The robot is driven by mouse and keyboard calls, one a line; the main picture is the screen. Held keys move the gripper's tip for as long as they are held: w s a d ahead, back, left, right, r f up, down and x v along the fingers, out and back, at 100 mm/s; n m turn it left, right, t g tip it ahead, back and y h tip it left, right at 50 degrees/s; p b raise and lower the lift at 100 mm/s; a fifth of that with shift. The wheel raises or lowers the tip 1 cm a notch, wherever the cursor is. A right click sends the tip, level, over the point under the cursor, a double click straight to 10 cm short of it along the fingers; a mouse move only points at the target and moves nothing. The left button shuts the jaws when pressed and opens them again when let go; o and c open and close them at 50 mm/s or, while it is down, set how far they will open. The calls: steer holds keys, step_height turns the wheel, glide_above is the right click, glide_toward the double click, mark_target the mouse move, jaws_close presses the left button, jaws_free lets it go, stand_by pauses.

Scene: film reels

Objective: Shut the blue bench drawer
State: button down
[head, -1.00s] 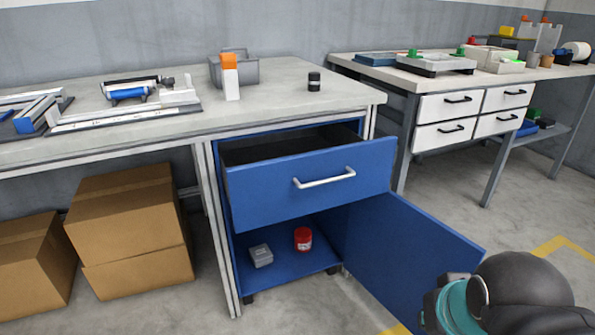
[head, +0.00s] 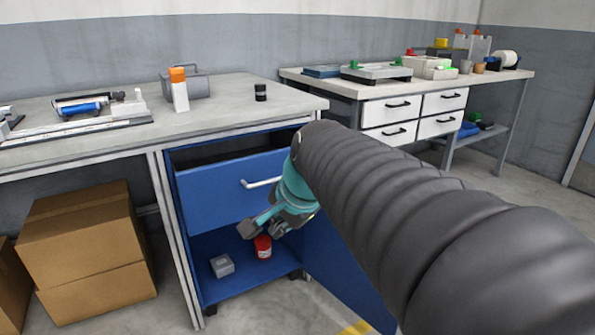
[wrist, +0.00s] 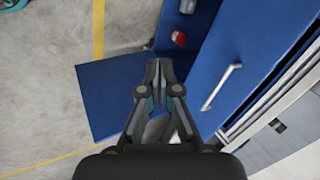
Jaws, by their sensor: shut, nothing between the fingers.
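The blue bench drawer (head: 220,192) is pulled out under the workbench, and its dark inside shows above the front. Its white bar handle (head: 262,183) is on the front; my arm covers the drawer's right part. In the wrist view the handle (wrist: 220,88) lies right of my fingers. My gripper (head: 257,230) is shut and empty, below the handle and in front of the open lower compartment in the head view. In the wrist view the gripper (wrist: 158,68) points down over the open cabinet door, apart from the handle.
The blue cabinet door (wrist: 105,95) swings out below the drawer. A red jar (head: 263,247) and a grey box (head: 222,266) are in the lower compartment. Cardboard boxes (head: 85,240) stand left. An orange-capped bottle (head: 179,92) and a black jar (head: 260,92) are on the bench.

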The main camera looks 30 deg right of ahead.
steer(key=w+d+r+m+t+b, duration=0.1)
steer(key=w+d+m, duration=0.6)
steer(key=d+m, duration=0.45)
steer(key=w+d+r+m+t+b, duration=0.2)
steer(key=w+d+m, duration=0.5)
steer(key=d+m, duration=0.45)
steer(key=w+d+f+n+b, duration=0.1)
steer(key=w+f, duration=0.6)
steer(key=w, duration=0.3)
steer(key=shift+w, duration=0.25)
